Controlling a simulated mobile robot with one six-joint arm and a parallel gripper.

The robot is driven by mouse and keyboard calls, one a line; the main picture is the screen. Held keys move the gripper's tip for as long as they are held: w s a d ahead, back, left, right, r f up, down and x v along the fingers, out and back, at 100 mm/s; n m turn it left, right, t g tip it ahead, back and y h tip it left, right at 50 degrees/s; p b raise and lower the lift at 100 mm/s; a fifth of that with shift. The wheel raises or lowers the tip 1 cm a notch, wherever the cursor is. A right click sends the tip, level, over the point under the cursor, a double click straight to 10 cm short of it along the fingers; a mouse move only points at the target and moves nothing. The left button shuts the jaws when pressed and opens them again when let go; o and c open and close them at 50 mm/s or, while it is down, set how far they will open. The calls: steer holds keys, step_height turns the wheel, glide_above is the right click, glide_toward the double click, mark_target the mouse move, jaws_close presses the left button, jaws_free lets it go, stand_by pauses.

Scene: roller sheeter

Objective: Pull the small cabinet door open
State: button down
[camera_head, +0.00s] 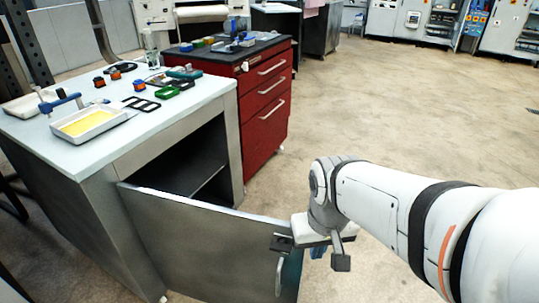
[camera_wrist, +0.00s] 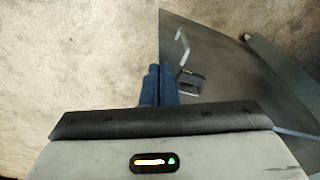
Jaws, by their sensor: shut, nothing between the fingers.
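The small cabinet door (camera_head: 205,235) is a grey metal panel. It stands swung out from the grey cabinet (camera_head: 105,190), whose dark inside (camera_head: 190,170) shows. A pale handle (camera_head: 279,274) is on the door's outer face near its free edge; it also shows in the wrist view (camera_wrist: 182,47). A small black fitting (camera_wrist: 190,80) sits near the handle. My gripper (camera_head: 318,251) is at the door's free edge, partly hidden by the wrist. In the wrist view its blue fingers (camera_wrist: 157,84) are shut with nothing between them, beside the door edge and apart from the handle.
The cabinet's top holds a white tray with yellow contents (camera_head: 88,123), a blue-handled tool (camera_head: 62,102) and several small parts. A red drawer cabinet (camera_head: 265,100) stands behind. The concrete floor (camera_head: 400,130) to the right is clear.

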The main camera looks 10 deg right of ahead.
steer(key=shift+w, duration=0.1)
steer(key=w+d+m+g+y+p, duration=0.1)
steer(key=w+m+g+p, duration=0.15)
steer(key=w, duration=0.75)
steer(key=w+d+m+g+p, duration=0.2)
steer(key=w+p, duration=0.2)
steer(key=w, duration=0.5)
steer(key=s+a+f+b, duration=0.2)
steer(key=s+f, duration=0.3)
steer(key=f, duration=0.3)
steer(key=shift+s+a+f, duration=0.25)
steer(key=shift+a+f, duration=0.05)
steer(key=shift+a, duration=0.15)
steer(key=shift+t, duration=0.25)
